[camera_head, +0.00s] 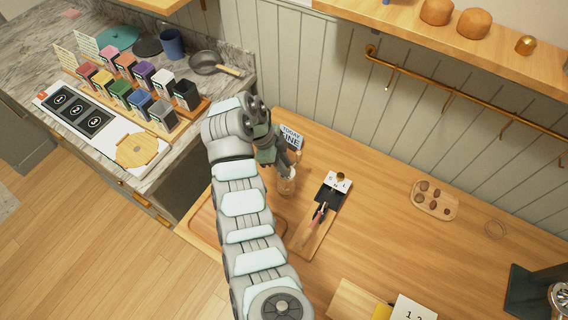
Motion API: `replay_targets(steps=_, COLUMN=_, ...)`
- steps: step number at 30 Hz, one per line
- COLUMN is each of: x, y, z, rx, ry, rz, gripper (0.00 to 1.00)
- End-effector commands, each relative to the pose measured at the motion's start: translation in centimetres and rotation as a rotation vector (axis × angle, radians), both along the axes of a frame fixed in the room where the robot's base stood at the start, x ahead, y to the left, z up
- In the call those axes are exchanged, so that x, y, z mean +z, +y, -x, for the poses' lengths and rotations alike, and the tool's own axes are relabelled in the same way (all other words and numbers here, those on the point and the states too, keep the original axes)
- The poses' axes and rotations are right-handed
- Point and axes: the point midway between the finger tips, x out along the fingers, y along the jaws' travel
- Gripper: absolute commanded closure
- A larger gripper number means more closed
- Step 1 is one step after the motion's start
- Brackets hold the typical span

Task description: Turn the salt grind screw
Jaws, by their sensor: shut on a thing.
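A small, partly clear grinder (287,187) stands on the wooden counter near the middle of the head camera view. I take it to be the salt grinder. My gripper (285,171) reaches down over its top from the upper left and is shut on it. The grinder looks roughly upright. The grind screw itself is hidden by my fingers or too small to make out.
A small sign (291,138) stands just behind my gripper. A wooden board with a black and white holder (333,190) and a red-handled tool (314,228) lies close to the right. The counter (390,235) is clear further right, before a small board (447,209) with brown pieces.

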Motion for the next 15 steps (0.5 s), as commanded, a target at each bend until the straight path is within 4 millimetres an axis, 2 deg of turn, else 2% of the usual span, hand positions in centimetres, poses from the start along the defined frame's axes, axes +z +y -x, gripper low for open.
replay_targets(steps=11, x=-0.11, y=0.01, z=0.06, rx=0.000, ry=0.002, rz=0.000, gripper=1.00)
replay_targets(steps=12, x=-0.11, y=0.01, z=0.06, rx=0.000, ry=0.002, rz=0.000, gripper=0.77)
replay_targets(steps=15, x=-0.08, y=0.02, z=0.04, rx=0.001, ry=0.001, rz=0.000, gripper=0.69)
